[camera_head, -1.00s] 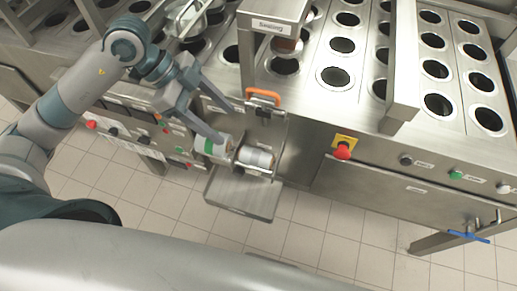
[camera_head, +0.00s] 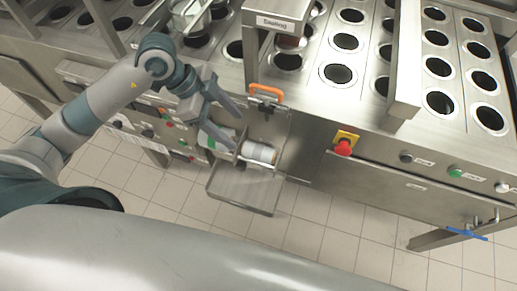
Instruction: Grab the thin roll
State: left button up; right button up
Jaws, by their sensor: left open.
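A white and silver roll (camera_head: 258,153) sits on the holder at the front of the machine, above a metal tray (camera_head: 245,190). Which of the two is the thin roll I cannot tell for sure. My left gripper (camera_head: 236,129) is open, with its fingers over and beside the green-banded roll and pointing toward the holder. Whether a finger touches a roll cannot be seen. My right gripper is not in view.
A red emergency knob (camera_head: 343,147) is to the right. The machine top has several rows of round cup holes. Tiled floor lies in front.

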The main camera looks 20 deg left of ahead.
aim_at(254, 148)
pick_arm(q)
jog(key=p+x, duration=0.1)
jog(key=x, duration=0.5)
jog(key=shift+f, duration=0.1)
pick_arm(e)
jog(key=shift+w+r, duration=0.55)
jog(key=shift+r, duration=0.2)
pick_arm(q)
jog(key=shift+s+d+f+p, duration=0.1)
jog(key=shift+d+f+p, duration=0.25)
jog(key=shift+d+p, duration=0.15)
jog(key=p+x, duration=0.1)
jog(key=x, duration=0.2)
jog(key=shift+s+d, duration=0.1)
jog(key=shift+d, duration=0.1)
jog(key=shift+d+f, duration=0.15)
jog(key=shift+f, duration=0.3)
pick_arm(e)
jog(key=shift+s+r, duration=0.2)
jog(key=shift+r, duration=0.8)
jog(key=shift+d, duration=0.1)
pick_arm(q)
jog(key=c, duration=1.3)
